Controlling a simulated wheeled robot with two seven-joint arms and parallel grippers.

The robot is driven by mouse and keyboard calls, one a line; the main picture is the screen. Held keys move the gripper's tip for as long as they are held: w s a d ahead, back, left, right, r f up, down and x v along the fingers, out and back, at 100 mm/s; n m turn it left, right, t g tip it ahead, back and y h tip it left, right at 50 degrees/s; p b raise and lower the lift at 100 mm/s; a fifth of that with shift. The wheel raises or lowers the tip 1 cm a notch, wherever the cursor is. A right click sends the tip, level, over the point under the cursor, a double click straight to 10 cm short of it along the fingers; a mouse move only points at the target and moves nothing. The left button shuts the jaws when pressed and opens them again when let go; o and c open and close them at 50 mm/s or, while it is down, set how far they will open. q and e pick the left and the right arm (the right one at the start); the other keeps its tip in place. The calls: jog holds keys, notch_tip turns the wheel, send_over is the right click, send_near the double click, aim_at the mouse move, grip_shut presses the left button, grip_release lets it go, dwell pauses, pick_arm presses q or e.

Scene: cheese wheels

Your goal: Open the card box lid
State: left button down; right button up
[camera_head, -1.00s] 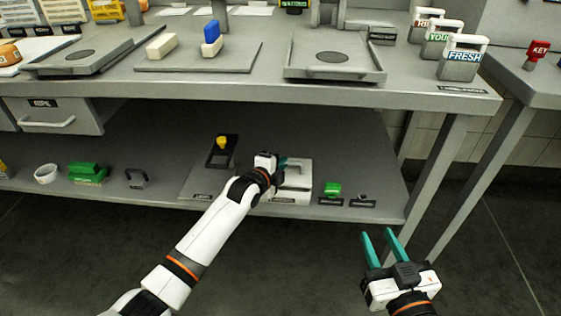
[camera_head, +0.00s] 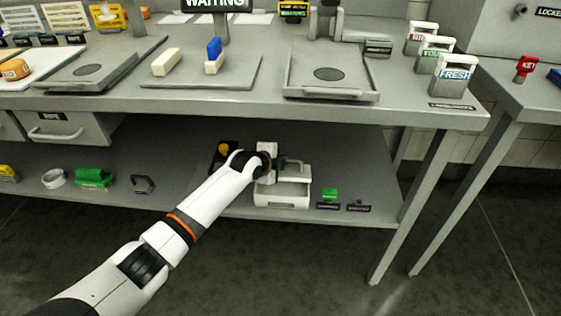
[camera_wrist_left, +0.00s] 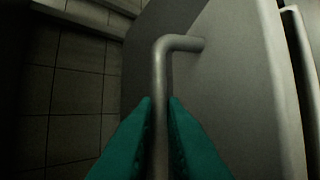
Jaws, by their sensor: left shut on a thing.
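The card box (camera_head: 283,199) is a pale box on the lower shelf, and its inside shows from above. Its lid appears swung up towards the back, largely hidden by my left wrist. My left gripper (camera_head: 279,161) is at the lid's bar handle (camera_head: 295,162). In the left wrist view the teal fingers (camera_wrist_left: 160,115) are shut on the grey bent handle (camera_wrist_left: 161,75), which stands out from the flat grey lid (camera_wrist_left: 230,90). My right gripper is out of view.
A green block (camera_head: 330,194) and a small dark item (camera_head: 358,205) are right of the box. The worktop (camera_head: 240,100) overhangs the shelf.

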pick_arm(q)
jog(key=shift+w+r, duration=0.3)
jog(key=shift+w, duration=0.05)
jog(key=shift+w+r, duration=0.2)
jog(key=shift+w, duration=0.15)
jog(key=shift+w+r, duration=0.1)
jog(key=c, duration=1.5)
grip_release()
